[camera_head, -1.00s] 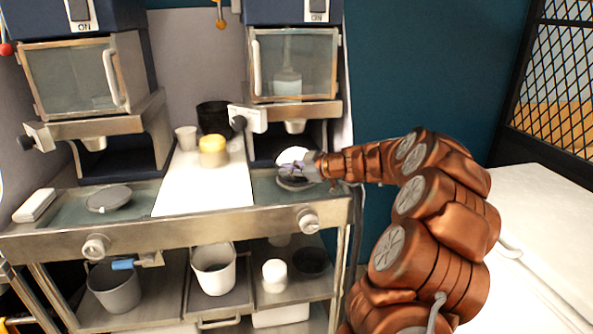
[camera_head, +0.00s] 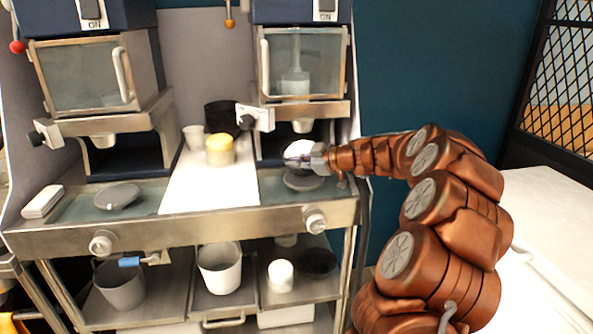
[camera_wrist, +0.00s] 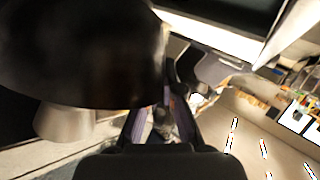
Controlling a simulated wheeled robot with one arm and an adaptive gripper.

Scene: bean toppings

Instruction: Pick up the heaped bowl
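A small white bowl (camera_head: 298,148) is at my gripper (camera_head: 302,158) in the head view, under the right machine's spout. It is above the round grey plate (camera_head: 303,183), with a gap between them. The gripper fingers are at its near right side and appear shut on it; they hide part of it. Its contents cannot be made out. In the wrist view, a large dark rounded body (camera_wrist: 80,50), likely the bowl in shadow, fills the upper left beside the fingers (camera_wrist: 165,112).
The right machine's spout (camera_head: 303,126) is close above the bowl. A yellow-topped container (camera_head: 220,150), a small pale cup (camera_head: 194,137) and a black container (camera_head: 222,117) stand on or behind the white board (camera_head: 205,195). Another grey plate (camera_head: 117,196) lies left.

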